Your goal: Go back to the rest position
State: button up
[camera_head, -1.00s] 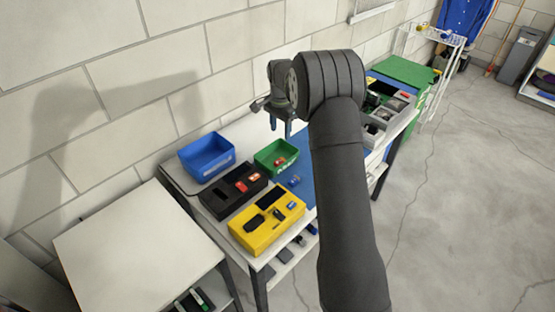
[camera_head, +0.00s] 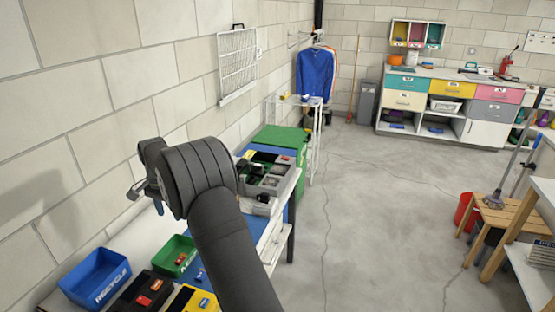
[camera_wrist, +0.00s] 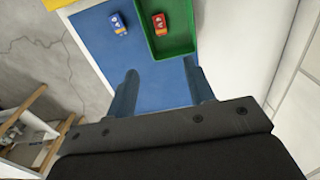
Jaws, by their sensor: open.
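My gripper (camera_wrist: 163,90) shows in the wrist view with its two blue fingers apart and nothing between them. It is over the blue mat (camera_wrist: 155,78) on the table. In the head view my gripper (camera_head: 150,197) is partly hidden behind my wrist, above the table near the wall. A green bin (camera_wrist: 180,30) with a red toy car (camera_wrist: 159,24) inside is ahead of the fingers. A blue toy car (camera_wrist: 118,24) lies on the mat beside the bin.
A blue recycle bin (camera_head: 95,278), a black tray (camera_head: 143,292) and a yellow tray (camera_head: 192,299) stand on the table at lower left. A grey compartment tray (camera_head: 265,175) sits farther along. The floor (camera_head: 380,220) to the right is open.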

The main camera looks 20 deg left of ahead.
notch_tip(320, 180, down, 15)
jog(key=shift+f, duration=0.1)
jog(key=shift+r, duration=1.3)
jog(key=shift+f, duration=0.1)
